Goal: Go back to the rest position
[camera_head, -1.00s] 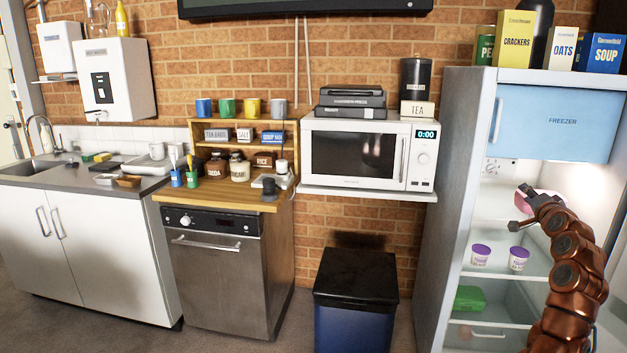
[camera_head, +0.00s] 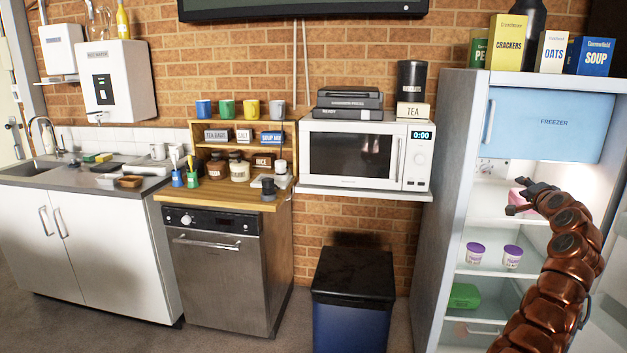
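My gripper (camera_head: 522,200) is at the right, at the end of my copper-coloured arm, in front of the open fridge (camera_head: 452,165). It is near a pink item (camera_head: 520,194) on the upper fridge shelf, which my gripper partly covers. I cannot tell whether they touch. The fingers are small and seen from behind, so whether they are open or shut is unclear.
The blue freezer door (camera_head: 550,125) is shut above my gripper. Two purple-lidded tubs, one of them (camera_head: 475,254) at left, stand on a lower shelf, with a green box (camera_head: 464,295) below. A microwave (camera_head: 366,155) and a bin (camera_head: 353,300) are left of the fridge.

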